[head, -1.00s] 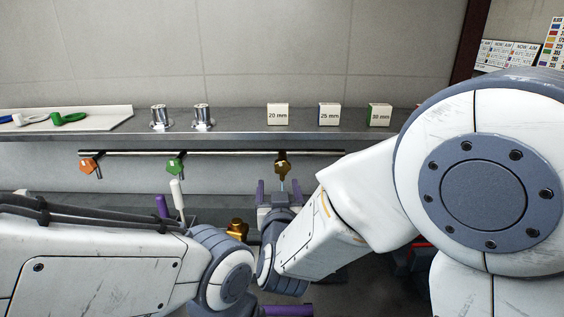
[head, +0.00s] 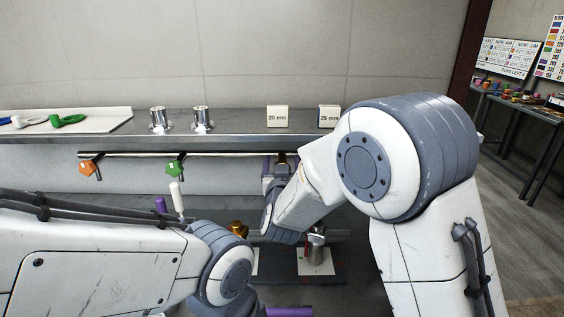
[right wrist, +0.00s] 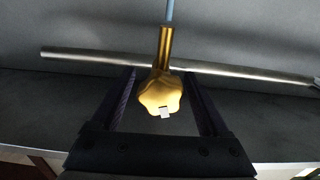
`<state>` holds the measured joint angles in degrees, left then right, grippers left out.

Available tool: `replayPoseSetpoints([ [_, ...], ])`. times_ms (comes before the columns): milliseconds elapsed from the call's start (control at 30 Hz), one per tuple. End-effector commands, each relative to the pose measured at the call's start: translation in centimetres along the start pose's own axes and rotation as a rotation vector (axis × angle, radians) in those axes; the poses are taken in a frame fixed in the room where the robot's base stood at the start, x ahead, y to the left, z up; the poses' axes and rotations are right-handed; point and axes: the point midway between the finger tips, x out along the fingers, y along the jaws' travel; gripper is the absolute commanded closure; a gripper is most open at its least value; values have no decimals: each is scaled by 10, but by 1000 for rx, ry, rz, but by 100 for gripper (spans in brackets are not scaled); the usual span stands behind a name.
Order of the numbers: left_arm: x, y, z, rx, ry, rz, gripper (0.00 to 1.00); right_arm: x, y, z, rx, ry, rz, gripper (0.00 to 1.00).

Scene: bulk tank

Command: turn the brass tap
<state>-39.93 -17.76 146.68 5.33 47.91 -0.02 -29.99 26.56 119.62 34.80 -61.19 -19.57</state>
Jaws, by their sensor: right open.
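The brass tap (head: 281,158) hangs from the metal bar under the shelf and is mostly hidden by my right gripper in the head view. In the right wrist view its star-shaped gold knob (right wrist: 157,98) has a small white mark, with a pale blue rod above its stem. My right gripper (head: 282,166) is open, with its fingers on either side of the knob. Gaps show between knob and fingers in the wrist view (right wrist: 162,92). My left arm lies low at the left; a purple part (head: 290,312) shows beyond its wrist, but its jaws cannot be made out.
An orange tap (head: 89,169) and a green tap (head: 175,167) hang further left on the bar (head: 225,154). The shelf (head: 230,140) holds two chrome fittings and labelled blocks (head: 278,117). A brass-coloured piece (head: 238,229) sits below, near my left wrist.

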Motion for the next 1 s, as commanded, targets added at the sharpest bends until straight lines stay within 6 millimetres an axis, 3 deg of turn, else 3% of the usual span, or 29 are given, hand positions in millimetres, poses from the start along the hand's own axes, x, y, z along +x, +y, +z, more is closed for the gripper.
replayPoseSetpoints([
  [167, 0, 0, 0, 0, 0, 0, 50, 0, 0, 0, 0, 0, 0, 21],
  [367, 0, 0, 0, 0, 0, 0, 50, 0, 0, 0, 0, 0, 0, 98],
  [533, 7, 0, 0, 0, 0, 0, 50, 0, 0, 2, 25, 1, 0, 100],
  [800, 43, -3, 2, 0, 0, 0, 50, 0, 1, 5, 265, 4, 0, 100],
  [1000, 49, -4, 3, 0, 0, 0, 50, 0, 2, 1, 349, 1, -1, 100],
])
